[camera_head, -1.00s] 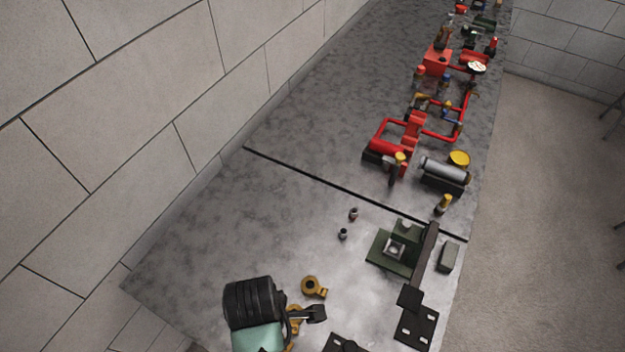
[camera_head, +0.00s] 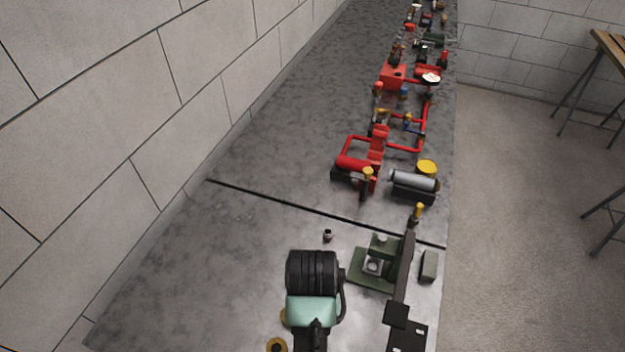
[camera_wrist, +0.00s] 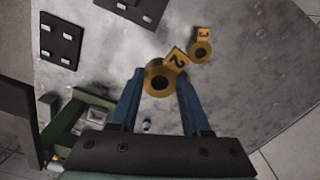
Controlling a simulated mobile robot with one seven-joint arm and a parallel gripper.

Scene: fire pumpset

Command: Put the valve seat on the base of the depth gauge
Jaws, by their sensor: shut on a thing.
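The valve seat, a brass-yellow ring with a tag marked 2 (camera_wrist: 158,80), is between the blue fingertips of my gripper (camera_wrist: 160,84) in the wrist view. The gripper is shut on it; its height above the bench is unclear. A second brass ring with a tag (camera_wrist: 200,48) lies apart on the bench. In the head view my gripper covers the held ring. The depth gauge has a green base (camera_head: 360,278) on the bench, just right of my gripper. Its green frame also shows at the lower left of the wrist view (camera_wrist: 68,118).
A long dark bar (camera_head: 404,265) and a grey-green block (camera_head: 429,265) stand right of the gauge. Black plates with holes (camera_wrist: 60,40) lie nearby. A small cylinder (camera_head: 327,235) stands behind my gripper. Red pump parts (camera_head: 357,163) line the far bench. The left bench is clear.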

